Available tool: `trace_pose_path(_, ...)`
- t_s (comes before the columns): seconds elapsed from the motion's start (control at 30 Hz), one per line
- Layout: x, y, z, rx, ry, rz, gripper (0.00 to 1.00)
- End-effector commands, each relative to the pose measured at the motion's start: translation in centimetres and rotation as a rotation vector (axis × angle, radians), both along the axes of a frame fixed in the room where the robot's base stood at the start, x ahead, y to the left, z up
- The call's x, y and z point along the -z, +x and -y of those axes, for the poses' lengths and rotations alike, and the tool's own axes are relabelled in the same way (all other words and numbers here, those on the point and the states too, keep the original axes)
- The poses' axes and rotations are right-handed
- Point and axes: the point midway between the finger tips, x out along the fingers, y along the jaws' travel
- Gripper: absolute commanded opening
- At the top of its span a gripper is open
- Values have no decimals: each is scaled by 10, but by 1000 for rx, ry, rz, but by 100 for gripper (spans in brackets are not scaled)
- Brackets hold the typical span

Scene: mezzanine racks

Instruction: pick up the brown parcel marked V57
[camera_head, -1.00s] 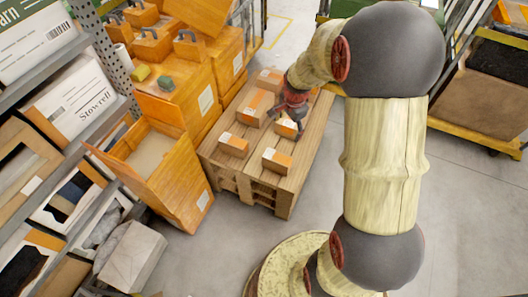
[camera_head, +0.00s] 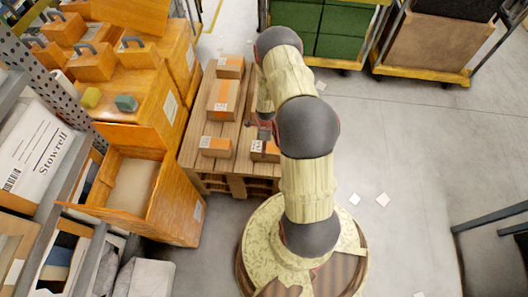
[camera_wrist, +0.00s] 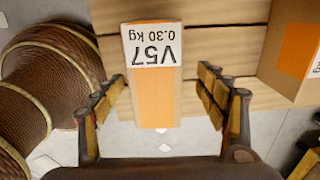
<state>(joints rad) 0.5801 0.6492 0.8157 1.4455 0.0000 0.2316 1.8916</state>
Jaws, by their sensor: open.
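The brown parcel marked V57 (camera_wrist: 155,100) lies between my gripper's fingers in the wrist view. Its white label reads V57 0.30 kg upside down, with an orange band below. My gripper (camera_wrist: 162,88) is open, one finger on each side of the parcel, with a gap visible on both sides. In the head view a parcel at the pallet's near right corner (camera_head: 267,152), just below my gripper (camera_head: 265,132), appears to be the same one; its label is too small to read there.
A wooden pallet (camera_head: 187,160) bears other parcels: one at near left (camera_head: 215,147), a larger one (camera_head: 222,98) and one at the back (camera_head: 230,67). The near-left one appears beside V57 in the wrist view (camera_wrist: 290,45). An open orange box (camera_head: 180,215) stands left.

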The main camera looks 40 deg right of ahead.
Motion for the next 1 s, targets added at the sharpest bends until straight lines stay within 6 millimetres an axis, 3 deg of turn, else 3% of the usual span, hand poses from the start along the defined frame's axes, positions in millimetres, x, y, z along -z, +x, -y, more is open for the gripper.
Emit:
trace_pose_path(0.47, 54, -6, -3, -3, 0, 0, 73)
trace_pose_path(0.7, 55, -6, -3, -3, 0, 1, 73)
trace_pose_path(1.0, 55, -6, -3, -3, 1, 1, 56)
